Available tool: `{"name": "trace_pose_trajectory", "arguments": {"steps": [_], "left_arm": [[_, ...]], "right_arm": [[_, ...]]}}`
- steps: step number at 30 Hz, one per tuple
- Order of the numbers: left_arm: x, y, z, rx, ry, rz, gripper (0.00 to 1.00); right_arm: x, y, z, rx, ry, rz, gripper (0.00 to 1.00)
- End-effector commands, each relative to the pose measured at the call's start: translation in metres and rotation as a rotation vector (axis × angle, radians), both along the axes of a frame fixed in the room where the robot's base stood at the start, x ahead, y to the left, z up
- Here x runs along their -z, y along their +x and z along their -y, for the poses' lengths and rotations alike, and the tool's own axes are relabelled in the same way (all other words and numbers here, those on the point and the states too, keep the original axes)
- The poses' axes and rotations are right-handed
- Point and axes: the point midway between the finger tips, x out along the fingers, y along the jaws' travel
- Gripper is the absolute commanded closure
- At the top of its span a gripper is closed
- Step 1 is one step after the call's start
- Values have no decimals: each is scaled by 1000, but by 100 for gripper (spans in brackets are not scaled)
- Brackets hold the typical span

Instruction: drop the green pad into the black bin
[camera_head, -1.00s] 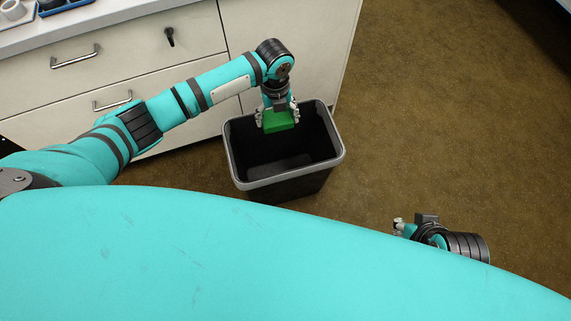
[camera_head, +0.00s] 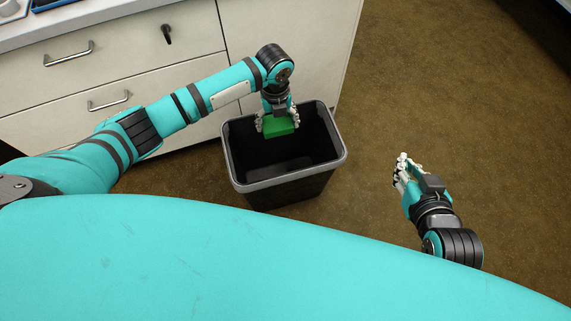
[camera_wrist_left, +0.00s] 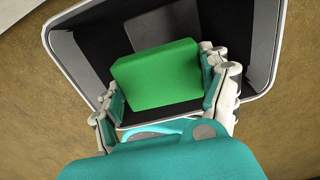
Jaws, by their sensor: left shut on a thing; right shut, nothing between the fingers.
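The green pad (camera_head: 280,127) is a small green block. My left gripper (camera_head: 278,124) is shut on it and holds it over the open mouth of the black bin (camera_head: 262,188). The left wrist view shows the pad (camera_wrist_left: 157,75) between the two fingers of my left gripper (camera_wrist_left: 165,88), with the dark inside of the bin (camera_wrist_left: 110,30) behind it. The bin stands upright on the floor and has a grey rim. My right gripper (camera_head: 402,168) is shut and empty, to the right of the bin, over the floor.
A white drawer cabinet (camera_head: 290,60) with metal handles stands behind the bin. A counter top (camera_head: 100,27) with a blue tray edge (camera_head: 55,4) is at the upper left. The brown floor (camera_head: 440,90) to the right is clear.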

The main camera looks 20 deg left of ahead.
Motion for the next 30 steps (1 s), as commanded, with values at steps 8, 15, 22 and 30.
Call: {"name": "trace_pose_trajectory", "arguments": {"steps": [8, 15, 22, 30], "left_arm": [[1, 0, 0, 0, 0, 0, 52], [1, 0, 0, 0, 0, 0, 2], [1, 0, 0, 0, 0, 0, 0], [-22, 2, 0, 0, 0, 4, 0]], "right_arm": [[-3, 3, -1, -1, 5, 19, 100], [-3, 2, -1, -1, 4, 18, 100], [-3, 2, -1, -1, 4, 18, 100], [-3, 2, -1, -1, 4, 18, 100]]}}
